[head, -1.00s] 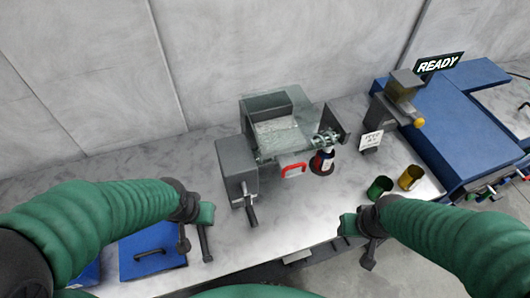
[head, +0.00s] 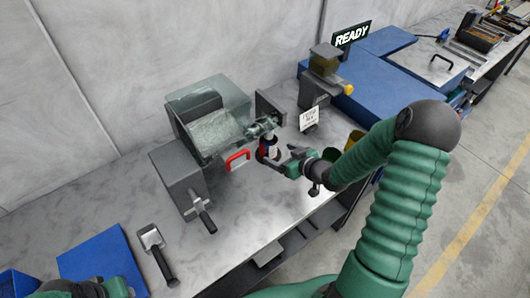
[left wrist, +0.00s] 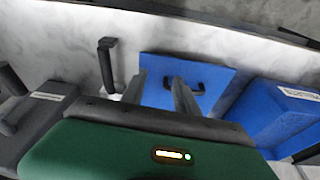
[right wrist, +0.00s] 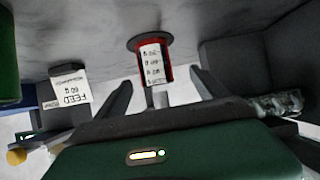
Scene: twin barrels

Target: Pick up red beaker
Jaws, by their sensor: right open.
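The red beaker (head: 268,148), with a white label and dark base, stands upright on the grey bench beside the machine. In the right wrist view the beaker (right wrist: 155,62) shows its red rim and label ahead of and between the spread fingers. My right gripper (head: 285,162) is open and close to the beaker; whether it touches cannot be told. Its fingers also show in the right wrist view (right wrist: 161,88). My left gripper (left wrist: 158,88) is open and empty above the bench by a blue panel; in the head view it is only partly seen, bottom left.
A scraper (head: 157,252) lies front left.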

